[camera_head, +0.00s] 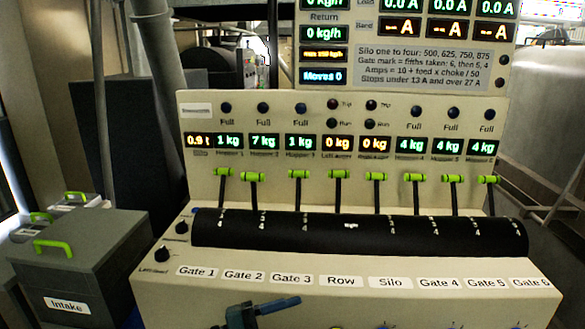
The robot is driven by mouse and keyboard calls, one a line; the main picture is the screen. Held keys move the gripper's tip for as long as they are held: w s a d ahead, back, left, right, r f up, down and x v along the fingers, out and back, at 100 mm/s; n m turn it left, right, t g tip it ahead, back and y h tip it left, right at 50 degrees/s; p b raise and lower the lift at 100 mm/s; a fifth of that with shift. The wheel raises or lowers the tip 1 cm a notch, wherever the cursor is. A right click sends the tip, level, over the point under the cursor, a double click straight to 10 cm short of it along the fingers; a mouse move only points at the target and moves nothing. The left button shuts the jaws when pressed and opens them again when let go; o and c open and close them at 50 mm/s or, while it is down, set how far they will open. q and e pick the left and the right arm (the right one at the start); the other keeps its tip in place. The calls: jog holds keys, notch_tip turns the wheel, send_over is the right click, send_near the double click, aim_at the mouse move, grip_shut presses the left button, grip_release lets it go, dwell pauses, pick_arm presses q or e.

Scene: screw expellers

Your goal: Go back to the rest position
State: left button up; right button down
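A cream control console (345,110) fills the middle, with a sloped front below. A row of several levers with lime-green grips (340,174) stands up behind a black curved scale panel (360,236). Labels below it read Gate 1, Gate 2, Gate 3, Row, Silo, Gate 4, Gate 5 and Gate 6. My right gripper is not in view.
A grey bin marked Intake (66,304), with a green handle, stands at the lower left. A dark grey box (138,150) stands behind it. A display panel (400,50) with lit readouts rises behind the console. Small yellow and blue parts are cut off at the bottom edge.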

pick_arm(q)
jog(key=s+a+f+n+t+y, duration=0.2)
jog(key=s+a+f+n+y, duration=0.5)
jog(key=n, duration=0.4)
jog(key=s+a+f+n+t+y, duration=0.3)
jog(key=s+a+f+n+y, duration=0.4)
jog(key=s+f+n, duration=0.3)
jog(key=shift+f+n+y+p, duration=0.35)
jog(key=shift+f+n+y, duration=0.2)
jog(key=shift+n, duration=0.45)
